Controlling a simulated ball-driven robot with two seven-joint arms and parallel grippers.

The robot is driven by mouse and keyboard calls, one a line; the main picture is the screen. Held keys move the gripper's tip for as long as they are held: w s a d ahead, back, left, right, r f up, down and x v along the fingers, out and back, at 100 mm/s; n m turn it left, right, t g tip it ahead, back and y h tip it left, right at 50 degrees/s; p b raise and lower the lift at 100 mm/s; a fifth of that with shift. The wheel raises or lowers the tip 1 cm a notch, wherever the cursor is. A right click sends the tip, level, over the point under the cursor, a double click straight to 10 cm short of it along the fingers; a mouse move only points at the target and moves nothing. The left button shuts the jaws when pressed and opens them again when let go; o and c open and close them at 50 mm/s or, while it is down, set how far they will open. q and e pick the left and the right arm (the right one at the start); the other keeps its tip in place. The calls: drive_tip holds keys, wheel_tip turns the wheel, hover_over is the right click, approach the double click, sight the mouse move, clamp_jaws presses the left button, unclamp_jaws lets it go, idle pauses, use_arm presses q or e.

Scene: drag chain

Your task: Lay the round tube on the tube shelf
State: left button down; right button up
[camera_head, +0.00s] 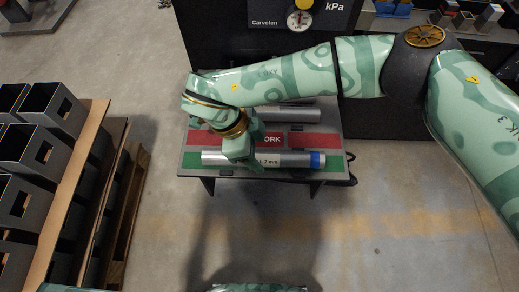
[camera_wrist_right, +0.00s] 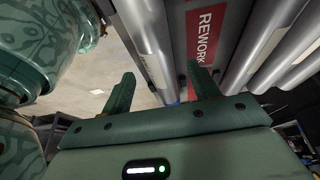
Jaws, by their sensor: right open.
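A silver round tube with a blue end (camera_head: 295,159) lies along the green strip at the front of a dark stand (camera_head: 335,142). My right gripper (camera_head: 243,164) is over this tube from above, left of its middle, and hides part of it. In the right wrist view my right gripper (camera_wrist_right: 161,75) is open, one finger on each side of the tube (camera_wrist_right: 147,38). I cannot tell whether the fingers touch it. A second grey tube (camera_head: 290,115) lies farther back on the stand. My left gripper is not in view.
A red strip marked REWORK (camera_head: 312,140) runs behind the front tube. More tubes (camera_wrist_right: 268,40) show beyond it in the wrist view. Square hollow profiles (camera_head: 45,150) stand on a wooden pallet (camera_head: 75,190) at the left. The floor in front is clear.

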use_arm(q)
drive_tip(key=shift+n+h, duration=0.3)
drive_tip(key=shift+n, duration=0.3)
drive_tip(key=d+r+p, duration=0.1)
drive_tip(key=p, duration=0.1)
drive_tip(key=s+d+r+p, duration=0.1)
drive_tip(key=p, duration=0.1)
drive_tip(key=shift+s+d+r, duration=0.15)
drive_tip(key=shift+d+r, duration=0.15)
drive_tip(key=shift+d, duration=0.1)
use_arm(e)
drive_tip(key=v, duration=1.4)
drive_tip(key=shift+r, duration=0.25)
